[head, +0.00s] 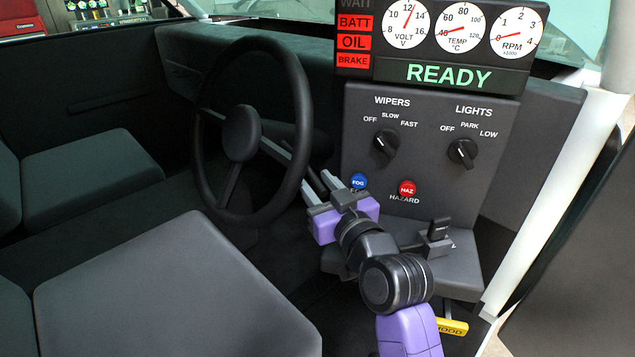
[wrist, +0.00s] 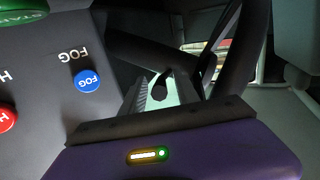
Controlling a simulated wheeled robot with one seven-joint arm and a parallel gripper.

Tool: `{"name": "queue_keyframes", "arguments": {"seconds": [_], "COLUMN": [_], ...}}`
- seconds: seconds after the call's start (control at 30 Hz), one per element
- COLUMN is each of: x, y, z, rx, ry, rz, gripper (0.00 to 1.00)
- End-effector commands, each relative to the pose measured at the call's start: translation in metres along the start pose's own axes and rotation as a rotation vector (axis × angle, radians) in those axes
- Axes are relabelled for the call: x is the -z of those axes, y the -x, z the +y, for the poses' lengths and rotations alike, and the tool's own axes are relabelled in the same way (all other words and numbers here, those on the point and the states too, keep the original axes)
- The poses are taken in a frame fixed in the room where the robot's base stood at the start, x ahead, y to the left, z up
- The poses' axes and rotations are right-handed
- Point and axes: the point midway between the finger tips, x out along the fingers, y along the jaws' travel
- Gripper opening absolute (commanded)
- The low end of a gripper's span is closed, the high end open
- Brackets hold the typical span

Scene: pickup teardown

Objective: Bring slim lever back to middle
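My gripper (head: 322,184), purple with two grey fingers, reaches toward the steering column from the dash side of the wheel. In the wrist view its fingers (wrist: 164,92) are apart. A dark slim lever with a rounded tip (wrist: 160,89) shows in the gap between them, with no clear contact. In the head view the lever is largely hidden by the wheel and gripper, and I cannot tell its position. A separate short, blocky black lever (head: 438,230) stands on the lower console, to the right of my arm.
The steering wheel (head: 290,70) is close to the left of my fingers. The blue FOG button (head: 358,181) and red HAZARD button (head: 407,188) are just right of them. Wiper knob (head: 386,143) and lights knob (head: 462,153) sit above. A seat (head: 170,290) fills the lower left.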

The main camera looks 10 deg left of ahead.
Motion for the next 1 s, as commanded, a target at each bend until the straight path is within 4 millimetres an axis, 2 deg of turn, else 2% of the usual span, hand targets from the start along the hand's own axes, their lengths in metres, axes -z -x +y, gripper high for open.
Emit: {"name": "queue_keyframes", "arguments": {"seconds": [0.2,0.27,0.4,1.0], "x": [-0.0002,-0.0002,-0.0002,-0.0004], "y": [-0.0004,-0.0003,-0.0002,-0.0001], "z": [0.0000,0.0000,0.0001,0.0000], "rx": [0.000,0.000,0.000,0.000], "ry": [0.000,0.000,0.000,-0.001], "rz": [0.000,0.000,0.000,-0.001], "gripper": [0.37,0.27,0.00,0.00]}}
